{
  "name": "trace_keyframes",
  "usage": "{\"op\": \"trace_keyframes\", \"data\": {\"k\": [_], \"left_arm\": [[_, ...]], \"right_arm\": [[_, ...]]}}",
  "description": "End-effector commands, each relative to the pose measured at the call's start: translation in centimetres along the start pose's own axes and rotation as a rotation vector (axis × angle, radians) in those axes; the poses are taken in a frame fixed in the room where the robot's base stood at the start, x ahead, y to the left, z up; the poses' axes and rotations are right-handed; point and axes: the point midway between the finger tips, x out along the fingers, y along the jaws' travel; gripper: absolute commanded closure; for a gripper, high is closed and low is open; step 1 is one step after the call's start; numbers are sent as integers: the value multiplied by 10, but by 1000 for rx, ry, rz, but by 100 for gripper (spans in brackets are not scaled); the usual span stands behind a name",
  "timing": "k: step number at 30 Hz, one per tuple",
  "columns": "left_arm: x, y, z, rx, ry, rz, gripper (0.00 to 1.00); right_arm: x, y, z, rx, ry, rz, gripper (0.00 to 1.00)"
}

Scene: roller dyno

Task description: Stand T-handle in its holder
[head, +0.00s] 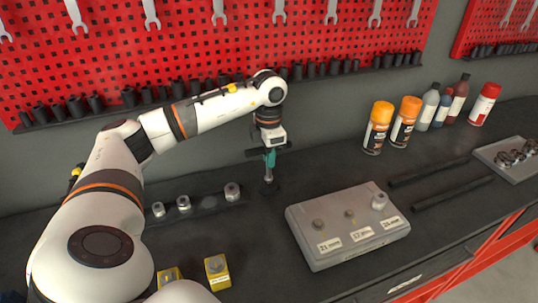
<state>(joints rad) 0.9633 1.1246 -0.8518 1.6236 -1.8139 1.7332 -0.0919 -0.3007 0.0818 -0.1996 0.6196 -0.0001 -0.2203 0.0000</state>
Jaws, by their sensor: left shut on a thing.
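My left gripper (270,152) is in the middle of the head view, pointing down over the back of the workbench. It is shut on the teal T-handle (269,159), which hangs roughly upright with its metal shank (268,174) downward. The lower end of the shank is at a small dark holder (269,187) on the bench. I cannot tell whether the tip is inside the holder or just above it. The gripper hides the top of the T-handle. My right gripper is not in view.
A grey block (330,252) with labelled posts stands right of the holder, one post bearing a socket (379,201). Several sockets (183,202) stand left on a dark rail. Yellow boxes (217,272) are in front. Spray cans (378,127) and bottles stand back right.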

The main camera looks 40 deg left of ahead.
Motion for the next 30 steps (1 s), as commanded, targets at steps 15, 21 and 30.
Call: {"op": "trace_keyframes", "data": {"k": [15,21,30], "left_arm": [[14,0,0,0,1,0,100],[14,0,0,0,1,0,63],[15,0,0,0,-1,0,48]], "right_arm": [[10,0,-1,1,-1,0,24],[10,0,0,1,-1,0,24],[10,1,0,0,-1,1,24]]}}
